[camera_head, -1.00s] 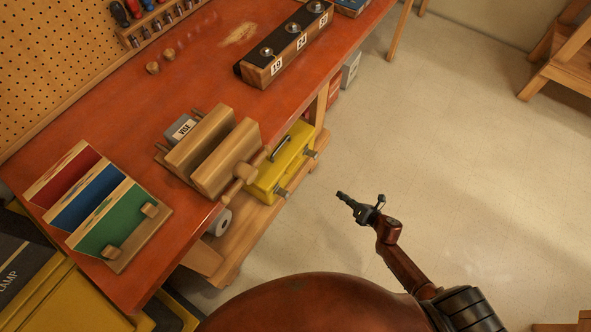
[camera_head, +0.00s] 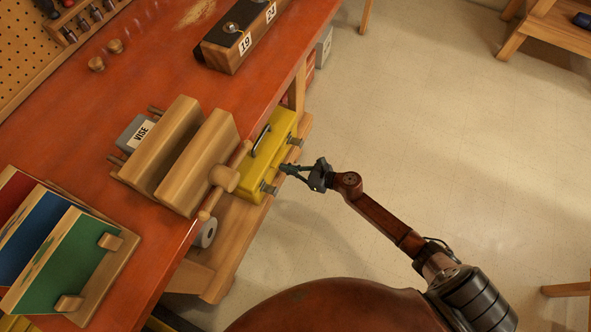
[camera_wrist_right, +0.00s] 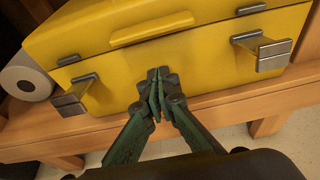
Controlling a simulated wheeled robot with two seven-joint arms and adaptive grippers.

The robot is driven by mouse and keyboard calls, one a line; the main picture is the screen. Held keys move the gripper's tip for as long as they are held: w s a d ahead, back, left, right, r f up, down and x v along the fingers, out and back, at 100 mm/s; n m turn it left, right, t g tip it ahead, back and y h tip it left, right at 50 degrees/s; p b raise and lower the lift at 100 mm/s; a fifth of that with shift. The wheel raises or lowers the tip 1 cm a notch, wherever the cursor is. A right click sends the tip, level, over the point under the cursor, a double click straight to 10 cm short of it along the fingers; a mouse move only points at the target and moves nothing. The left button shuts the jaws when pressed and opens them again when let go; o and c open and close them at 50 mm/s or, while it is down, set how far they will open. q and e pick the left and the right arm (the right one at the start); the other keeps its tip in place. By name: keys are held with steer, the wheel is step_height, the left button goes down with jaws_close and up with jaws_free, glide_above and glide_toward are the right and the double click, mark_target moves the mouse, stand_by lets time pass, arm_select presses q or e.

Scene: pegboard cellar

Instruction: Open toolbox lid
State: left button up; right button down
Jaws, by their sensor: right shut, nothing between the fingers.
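The yellow toolbox (camera_head: 262,172) sits on the low wooden shelf under the bench, partly hidden by the bench and vise. Its lid looks shut. A dark handle (camera_head: 261,139) is on top, and two grey latches stick out from its front. In the right wrist view the toolbox front (camera_wrist_right: 200,75) fills the upper part, with the left latch (camera_wrist_right: 75,97) and right latch (camera_wrist_right: 263,52). My right gripper (camera_head: 284,168) is shut and empty, its fingertips (camera_wrist_right: 157,84) in front of the toolbox between the latches. I cannot tell if they touch it. My left gripper is not in view.
The wooden vise (camera_head: 187,155) overhangs the bench edge beside the toolbox. A paper or tape roll (camera_head: 206,233) stands on the shelf (camera_head: 226,245) near the toolbox. The floor (camera_head: 430,120) to the right is clear.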

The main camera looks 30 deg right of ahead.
arm_select(q)
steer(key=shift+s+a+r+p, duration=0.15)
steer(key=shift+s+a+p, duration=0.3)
steer(key=shift+p, duration=0.15)
arm_select(e)
step_height(320, 180, up, 4)
steer(key=shift+w+a+f, duration=0.1)
